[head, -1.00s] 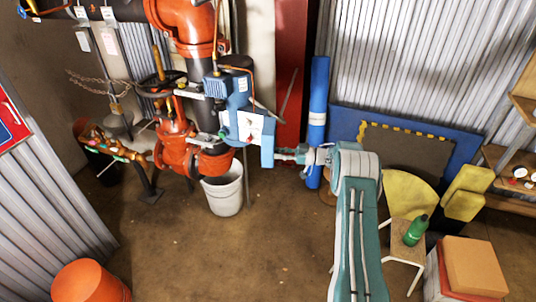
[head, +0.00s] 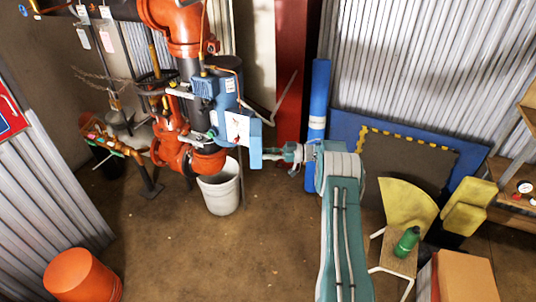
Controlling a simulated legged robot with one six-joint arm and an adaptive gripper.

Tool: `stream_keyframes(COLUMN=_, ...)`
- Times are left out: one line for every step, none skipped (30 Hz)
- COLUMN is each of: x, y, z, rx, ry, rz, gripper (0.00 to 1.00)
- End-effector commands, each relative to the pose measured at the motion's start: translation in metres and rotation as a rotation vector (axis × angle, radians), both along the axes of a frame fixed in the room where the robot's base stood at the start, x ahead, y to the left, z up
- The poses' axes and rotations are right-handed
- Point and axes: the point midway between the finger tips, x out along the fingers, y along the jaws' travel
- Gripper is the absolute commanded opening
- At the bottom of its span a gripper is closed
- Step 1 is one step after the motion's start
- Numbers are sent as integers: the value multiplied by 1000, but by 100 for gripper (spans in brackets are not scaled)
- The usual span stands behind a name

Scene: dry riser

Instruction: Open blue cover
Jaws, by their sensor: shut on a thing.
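The blue cover (head: 256,158) is the panel on the right side of the blue box (head: 216,92) mounted on the orange pipework. A white label (head: 238,129) shows beside it, to its left. My gripper (head: 270,153) reaches in from the right, level with the cover's right edge, and is shut on the cover there. The fingertips are small in this view, and the exact grip on the edge is hard to make out. The inside of the box cannot be seen.
Orange pipes and valves (head: 180,22) stand behind and left of the box, with a white bucket (head: 220,190) below. A blue tube (head: 318,110) stands just behind my arm. The middle floor is clear.

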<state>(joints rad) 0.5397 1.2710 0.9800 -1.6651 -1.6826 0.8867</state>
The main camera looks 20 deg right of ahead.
Motion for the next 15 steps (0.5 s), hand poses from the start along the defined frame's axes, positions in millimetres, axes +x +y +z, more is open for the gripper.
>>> stream_keyframes(x=3, y=0, z=4, rx=-2, ry=-9, rz=-6, gripper=0)
stream_keyframes(x=4, y=0, z=4, rx=-2, ry=-9, rz=-6, gripper=0)
stream_keyframes(x=4, y=0, z=4, rx=-2, ry=-9, rz=-6, gripper=38)
stream_keyframes(x=3, y=0, z=4, rx=-1, ry=-9, rz=-6, gripper=52)
stream_keyframes(x=3, y=0, z=4, rx=-1, ry=-9, rz=-6, gripper=65)
stream_keyframes(x=3, y=-1, z=4, rx=0, ry=-9, rz=-6, gripper=65)
stream_keyframes(x=3, y=-1, z=3, rx=0, ry=-8, rz=-5, gripper=65)
stream_keyframes(x=2, y=-1, z=3, rx=0, ry=-8, rz=-5, gripper=65)
stream_keyframes(x=2, y=-1, z=3, rx=0, ry=-7, rz=-5, gripper=65)
stream_keyframes(x=2, y=-1, z=2, rx=0, ry=-7, rz=-4, gripper=65)
stream_keyframes(x=2, y=-1, z=2, rx=1, ry=-6, rz=-4, gripper=65)
stream_keyframes(x=1, y=-1, z=2, rx=1, ry=-6, rz=-4, gripper=65)
stream_keyframes(x=1, y=-1, z=2, rx=1, ry=-6, rz=-4, gripper=65)
stream_keyframes(x=1, y=-1, z=2, rx=1, ry=-6, rz=-4, gripper=65)
stream_keyframes(x=1, y=-1, z=2, rx=1, ry=-5, rz=-3, gripper=65)
